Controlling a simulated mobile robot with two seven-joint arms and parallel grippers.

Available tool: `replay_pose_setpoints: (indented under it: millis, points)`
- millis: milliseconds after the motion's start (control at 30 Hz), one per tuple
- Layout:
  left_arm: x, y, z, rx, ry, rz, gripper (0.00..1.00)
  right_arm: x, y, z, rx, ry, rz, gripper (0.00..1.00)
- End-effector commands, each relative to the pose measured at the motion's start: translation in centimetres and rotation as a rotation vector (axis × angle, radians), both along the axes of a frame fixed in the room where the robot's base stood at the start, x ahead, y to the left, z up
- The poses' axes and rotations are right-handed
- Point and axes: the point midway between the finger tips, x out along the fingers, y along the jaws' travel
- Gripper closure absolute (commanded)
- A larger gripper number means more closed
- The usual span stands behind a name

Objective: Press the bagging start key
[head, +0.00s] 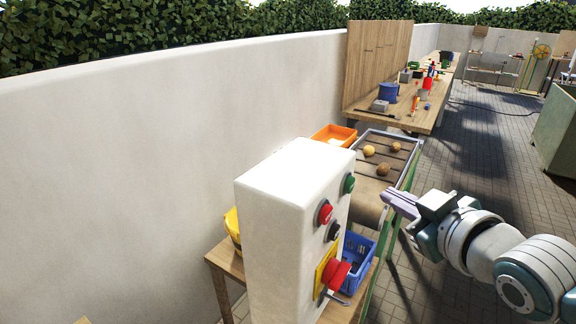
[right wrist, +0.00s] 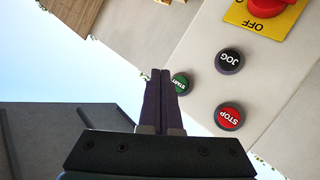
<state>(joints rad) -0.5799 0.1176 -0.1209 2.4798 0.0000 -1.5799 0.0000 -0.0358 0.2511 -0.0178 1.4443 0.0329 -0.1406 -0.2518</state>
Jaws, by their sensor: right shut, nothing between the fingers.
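The bagging start key is a green round button (head: 349,184) at the top of the side of a white control box (head: 275,215) in the head view. In the right wrist view it reads START (right wrist: 181,84) and lies just beside my fingertips, partly hidden by them. Contact cannot be told. My right gripper (head: 388,198) is shut and empty, and points left toward the box; it also shows in the right wrist view (right wrist: 160,76). My left gripper is not in view.
Below the start key are a red STOP button (head: 325,212), a black JOG button (head: 334,231) and a red OFF knob (head: 336,274) on yellow. A conveyor (head: 397,154) with potatoes, an orange crate (head: 334,134) and a blue crate (head: 356,262) stand close behind.

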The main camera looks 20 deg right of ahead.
Motion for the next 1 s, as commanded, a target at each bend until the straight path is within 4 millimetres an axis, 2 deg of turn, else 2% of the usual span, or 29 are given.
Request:
replay_pose_setpoints:
  millis: [100,300,1000]
  points:
    - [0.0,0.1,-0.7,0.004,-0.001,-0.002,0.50,1.2,1.0,-0.1,0.002,-0.002,-0.001,1.00]
    - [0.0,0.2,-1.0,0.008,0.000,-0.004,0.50,2.2,1.9,-0.1,0.001,0.000,0.000,1.00]
    - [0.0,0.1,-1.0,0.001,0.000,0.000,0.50,2.4,2.1,0.0,-0.001,0.000,0.000,1.00]
